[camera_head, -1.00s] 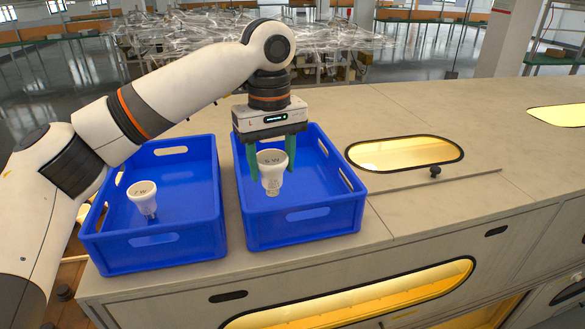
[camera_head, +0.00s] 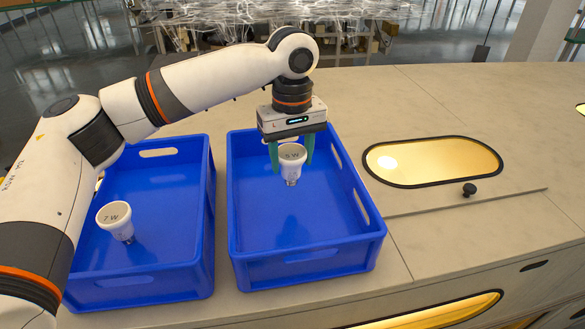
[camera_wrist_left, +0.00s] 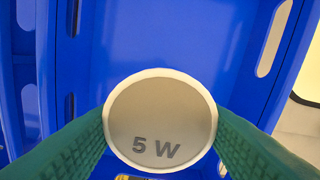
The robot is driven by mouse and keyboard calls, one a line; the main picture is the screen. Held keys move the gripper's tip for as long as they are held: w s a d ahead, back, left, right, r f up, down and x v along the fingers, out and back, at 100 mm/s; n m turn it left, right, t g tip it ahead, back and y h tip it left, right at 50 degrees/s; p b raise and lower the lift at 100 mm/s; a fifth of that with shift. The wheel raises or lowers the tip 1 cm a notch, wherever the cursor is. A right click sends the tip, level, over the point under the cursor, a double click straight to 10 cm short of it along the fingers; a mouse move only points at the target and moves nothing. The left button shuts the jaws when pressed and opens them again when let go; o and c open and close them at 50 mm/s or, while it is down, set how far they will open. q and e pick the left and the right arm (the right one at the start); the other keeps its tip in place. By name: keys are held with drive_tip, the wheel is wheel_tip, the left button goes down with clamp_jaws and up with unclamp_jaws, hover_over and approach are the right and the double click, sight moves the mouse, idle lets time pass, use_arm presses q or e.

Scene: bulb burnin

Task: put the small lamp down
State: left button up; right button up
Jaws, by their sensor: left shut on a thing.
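The small lamp (camera_head: 291,160) is a white bulb with a round face and a narrow metal base pointing down. Its face reads "5 W" in the left wrist view (camera_wrist_left: 160,118). My left gripper (camera_head: 291,154) is shut on it, with a green finger on each side of its wide rim. The lamp is upright, over the right blue crate (camera_head: 310,256); I cannot clearly tell its height above the floor. My right gripper is not in view.
A "7 W" bulb (camera_head: 117,221) is in the left blue crate (camera_head: 140,291), base down. The right crate's floor around the held lamp is clear. A yellow-lit oval window (camera_head: 435,161) and a black knob (camera_head: 469,190) are on the bench to the right.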

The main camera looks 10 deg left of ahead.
sight(293, 172)
use_arm(q)
drive_tip(key=f, duration=0.2)
drive_tip(key=w+f+p, duration=0.1)
drive_tip(key=f, duration=0.1)
drive_tip(key=shift+f+p, duration=0.15)
drive_tip(key=shift+p, duration=0.15)
drive_tip(key=shift+s+f, duration=0.1)
drive_tip(key=shift+f, duration=0.1)
drive_tip(key=shift+s, duration=0.1)
drive_tip(key=o, duration=1)
drive_tip(key=shift+f, duration=0.1)
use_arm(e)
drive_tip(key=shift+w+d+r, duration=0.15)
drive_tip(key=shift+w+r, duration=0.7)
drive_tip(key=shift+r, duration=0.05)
use_arm(q)
wheel_tip(293, 172, up, 11)
drive_tip(key=b, duration=0.4)
drive_tip(key=shift+d+b, duration=0.1)
drive_tip(key=shift+b, duration=0.25)
drive_tip(key=shift+r, duration=0.6)
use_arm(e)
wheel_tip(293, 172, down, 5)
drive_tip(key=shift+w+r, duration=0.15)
